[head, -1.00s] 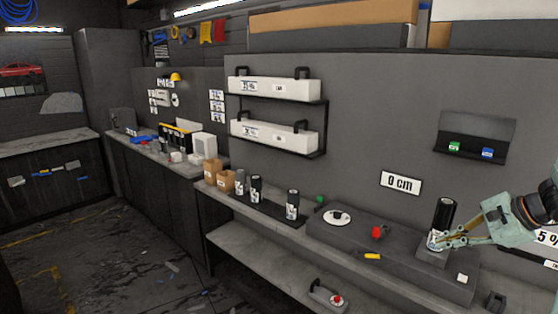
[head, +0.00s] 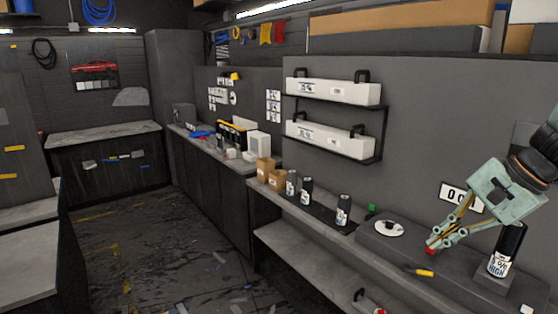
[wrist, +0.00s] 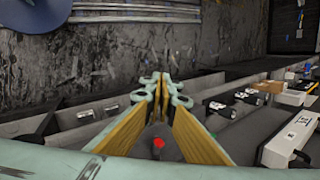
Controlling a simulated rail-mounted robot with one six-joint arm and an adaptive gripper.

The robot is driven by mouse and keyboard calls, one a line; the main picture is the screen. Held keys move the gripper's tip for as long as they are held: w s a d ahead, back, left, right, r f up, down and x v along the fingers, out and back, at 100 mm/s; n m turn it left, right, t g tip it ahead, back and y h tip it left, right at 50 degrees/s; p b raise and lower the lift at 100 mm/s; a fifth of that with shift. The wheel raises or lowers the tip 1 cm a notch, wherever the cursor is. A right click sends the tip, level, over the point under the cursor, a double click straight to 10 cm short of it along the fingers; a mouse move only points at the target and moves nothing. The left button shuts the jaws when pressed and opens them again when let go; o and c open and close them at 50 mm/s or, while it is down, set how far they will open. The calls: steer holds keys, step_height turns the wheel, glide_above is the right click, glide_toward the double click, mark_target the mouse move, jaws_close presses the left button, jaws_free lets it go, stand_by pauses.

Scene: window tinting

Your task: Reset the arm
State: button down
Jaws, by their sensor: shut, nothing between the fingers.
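My gripper (head: 434,246) is shut and empty in the head view, above the dark raised block on the right part of the bench. Its tips overlap a red knob (head: 431,251) in the picture; I cannot tell if they touch. In the wrist view the closed fingers (wrist: 160,84) meet at the centre, and a red knob (wrist: 158,142) shows between them. A black can (head: 508,245) with a white label stands upright to the right of the gripper, apart from the fingers and partly behind my arm.
A yellow-handled tool (head: 424,272) and a white disc (head: 389,228) lie on the bench. Several dark cans, including one (head: 343,210), stand further left. A wall rack (head: 381,135) holds two long white boxes. Open floor (head: 160,250) lies left of the bench.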

steer(key=s+a+r+n+g+h, duration=0.1)
steer(key=s+a+r+n, duration=0.35)
steer(key=a, duration=0.45)
steer(key=s+a+r+n+g+h, duration=0.1)
steer(key=s+a+r+n, duration=0.25)
steer(key=s+a, duration=0.4)
steer(key=s+a+n+h, duration=0.1)
steer(key=s+a+n, duration=0.2)
steer(key=s, duration=0.5)
steer(key=s+a+r+n+t+h+b, duration=0.1)
steer(key=s+a+n, duration=0.1)
steer(key=s, duration=0.7)
steer(key=shift+a+r+n+t, duration=0.15)
steer(key=shift+a+n+t, duration=0.2)
steer(key=shift+a, duration=0.45)
steer(key=shift+d, duration=0.1)
